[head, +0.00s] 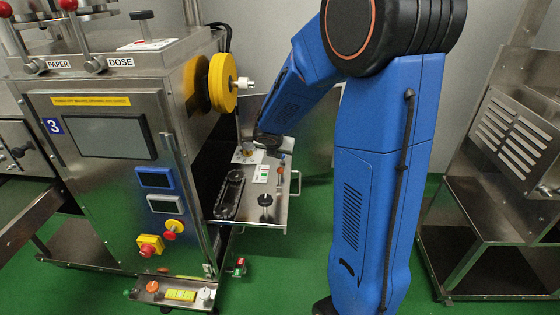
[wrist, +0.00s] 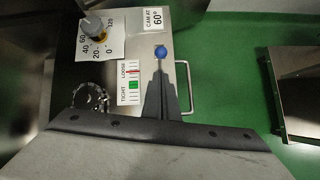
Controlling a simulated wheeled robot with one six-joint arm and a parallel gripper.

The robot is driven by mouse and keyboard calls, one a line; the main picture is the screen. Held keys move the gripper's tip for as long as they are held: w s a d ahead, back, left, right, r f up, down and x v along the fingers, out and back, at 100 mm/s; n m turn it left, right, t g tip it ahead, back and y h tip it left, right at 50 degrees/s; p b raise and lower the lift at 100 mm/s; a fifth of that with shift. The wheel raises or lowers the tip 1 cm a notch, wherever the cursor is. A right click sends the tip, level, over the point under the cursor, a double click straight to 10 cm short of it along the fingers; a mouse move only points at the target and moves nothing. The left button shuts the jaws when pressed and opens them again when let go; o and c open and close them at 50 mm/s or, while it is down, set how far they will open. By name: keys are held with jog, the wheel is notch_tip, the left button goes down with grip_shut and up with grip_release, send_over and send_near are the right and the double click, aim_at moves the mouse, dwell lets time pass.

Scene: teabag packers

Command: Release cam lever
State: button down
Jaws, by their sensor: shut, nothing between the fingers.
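The cam lever's blue ball knob (wrist: 161,52) shows in the wrist view, just beyond my fingertips. Most of the lever is hidden behind the fingers. My gripper (wrist: 160,74) is shut and empty, its dark tapered fingers lined up with the knob; I cannot tell whether they touch. A grey dial knob (wrist: 92,27) sits on a white degree scale to the left. A card reads "CAM AT 60°" (wrist: 154,18). A TIGHT–LOOSE gauge (wrist: 133,82) has a green marker near the middle. In the head view my gripper (head: 268,141) is over the steel shelf (head: 245,222), partly hidden.
A dark chain loop (head: 229,195) and a black knob (head: 265,200) are on the shelf. The machine with a yellow reel (head: 222,82) stands left. A steel handle (wrist: 188,88) edges the plate. A steel stand (head: 480,262) is right, with green floor between.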

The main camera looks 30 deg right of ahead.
jog(key=shift+x, duration=3.75)
jog(key=shift+w+d, duration=0.1)
jog(key=w+d+r, duration=0.2)
jog(key=w+r, duration=0.1)
jog(key=w, duration=0.1)
jog(key=shift+w+d+r, duration=0.1)
jog(key=shift+d+r, duration=0.1)
jog(key=shift+d, duration=0.2)
jog(key=w+d, duration=0.4)
jog(key=w, duration=0.1)
jog(key=shift+w+f, duration=0.2)
jog(key=shift+w, duration=0.15)
jog(key=shift+a+r, duration=0.1)
jog(key=shift+r, duration=0.05)
